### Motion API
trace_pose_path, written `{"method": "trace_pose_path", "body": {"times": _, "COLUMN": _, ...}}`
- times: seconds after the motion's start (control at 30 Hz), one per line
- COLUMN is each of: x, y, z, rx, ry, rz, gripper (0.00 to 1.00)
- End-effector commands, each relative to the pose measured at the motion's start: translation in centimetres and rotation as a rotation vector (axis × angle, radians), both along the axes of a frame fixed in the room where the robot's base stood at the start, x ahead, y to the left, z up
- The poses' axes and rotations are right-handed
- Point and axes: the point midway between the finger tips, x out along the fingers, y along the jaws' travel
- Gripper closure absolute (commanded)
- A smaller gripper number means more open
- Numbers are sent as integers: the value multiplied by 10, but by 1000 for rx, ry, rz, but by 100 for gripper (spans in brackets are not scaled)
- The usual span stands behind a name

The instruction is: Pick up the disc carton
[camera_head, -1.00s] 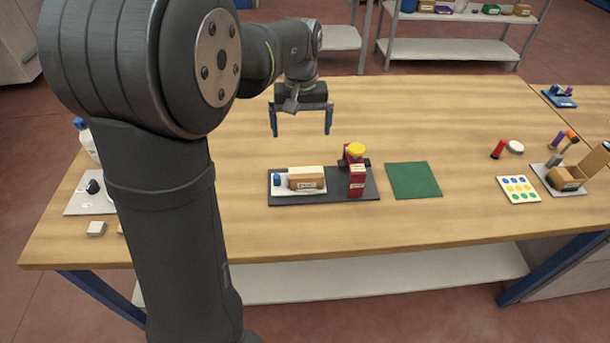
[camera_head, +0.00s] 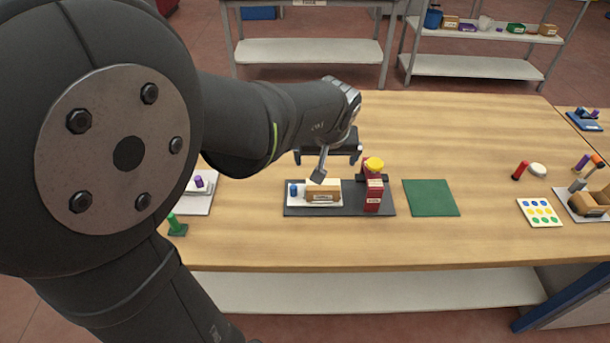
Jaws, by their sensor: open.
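A dark tray (camera_head: 341,212) lies on the bench. On its left part a white base (camera_head: 297,202) carries a small blue piece (camera_head: 294,190) and a brown labelled carton (camera_head: 323,197) with a pale block behind it. A red upright carton (camera_head: 373,196) with a pale label stands on the tray's right part. A yellow-topped red item (camera_head: 373,165) stands just behind it. I cannot read which carton is the disc carton. My gripper (camera_head: 328,159) is open and empty, above and behind the tray, apart from the cartons. My arm hides part of its fingers.
A green mat (camera_head: 431,198) lies right of the tray. A green piece (camera_head: 176,225) stands at left near my arm. The bench behind the tray is clear.

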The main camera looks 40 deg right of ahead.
Motion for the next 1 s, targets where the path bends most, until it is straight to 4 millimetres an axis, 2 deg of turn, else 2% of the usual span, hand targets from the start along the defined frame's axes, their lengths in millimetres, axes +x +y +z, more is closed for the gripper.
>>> {"method": "trace_pose_path", "body": {"times": 0.1, "x": 7, "y": -6, "z": -23, "rx": 6, "ry": 3, "rz": 2, "gripper": 0}}
{"method": "trace_pose_path", "body": {"times": 0.4, "x": 21, "y": -20, "z": -73, "rx": 5, "ry": 3, "rz": 2, "gripper": 0}}
{"method": "trace_pose_path", "body": {"times": 0.6, "x": 27, "y": -27, "z": -92, "rx": 3, "ry": 2, "rz": 1, "gripper": 0}}
{"method": "trace_pose_path", "body": {"times": 0.77, "x": 28, "y": -28, "z": -99, "rx": 3, "ry": 2, "rz": 1, "gripper": 0}}
{"method": "trace_pose_path", "body": {"times": 1.0, "x": 33, "y": -35, "z": -129, "rx": 5, "ry": 2, "rz": 2, "gripper": 0}}
